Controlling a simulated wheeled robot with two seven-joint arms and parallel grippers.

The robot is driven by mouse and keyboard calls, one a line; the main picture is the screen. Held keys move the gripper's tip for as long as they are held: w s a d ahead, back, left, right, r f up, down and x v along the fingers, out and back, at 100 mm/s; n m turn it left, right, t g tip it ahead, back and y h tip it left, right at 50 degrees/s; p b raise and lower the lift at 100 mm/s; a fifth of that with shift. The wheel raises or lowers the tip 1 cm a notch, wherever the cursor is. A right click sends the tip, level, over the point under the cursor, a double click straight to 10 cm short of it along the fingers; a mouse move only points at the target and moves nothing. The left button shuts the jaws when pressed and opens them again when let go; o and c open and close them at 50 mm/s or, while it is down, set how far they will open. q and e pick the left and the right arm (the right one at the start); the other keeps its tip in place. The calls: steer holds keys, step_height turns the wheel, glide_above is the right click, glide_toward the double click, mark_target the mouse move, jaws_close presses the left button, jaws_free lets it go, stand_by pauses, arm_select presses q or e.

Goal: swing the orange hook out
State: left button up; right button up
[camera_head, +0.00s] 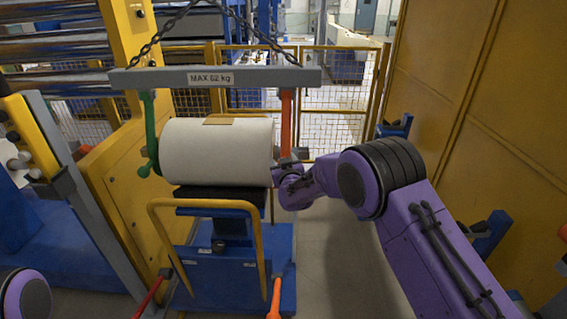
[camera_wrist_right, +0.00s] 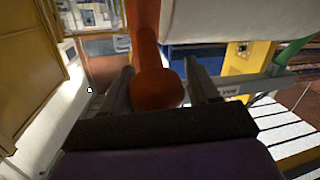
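The orange hook (camera_head: 286,118) hangs from the right end of the grey lifting beam (camera_head: 250,76), at the right end of the white film roll (camera_head: 215,152). A green hook (camera_head: 150,130) hangs at the left end. My right gripper (camera_head: 297,157) is at the lower part of the orange hook. In the right wrist view the orange hook (camera_wrist_right: 150,70) comes down between the two dark fingers of the gripper (camera_wrist_right: 158,85). The fingers stand apart on either side of its rounded lower end; I cannot tell whether they press on it. My left gripper is out of view.
The roll rests on a dark cradle on a blue lift cart (camera_head: 235,270) with a yellow handle (camera_head: 205,203). A yellow machine frame (camera_head: 130,180) stands to the left, and a yellow wall (camera_head: 465,110) to the right. Chains (camera_head: 262,35) hold the beam.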

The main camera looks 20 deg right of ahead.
steer(key=shift+s, duration=0.2)
steer(key=b+v, duration=0.3)
steer(key=v, duration=0.7)
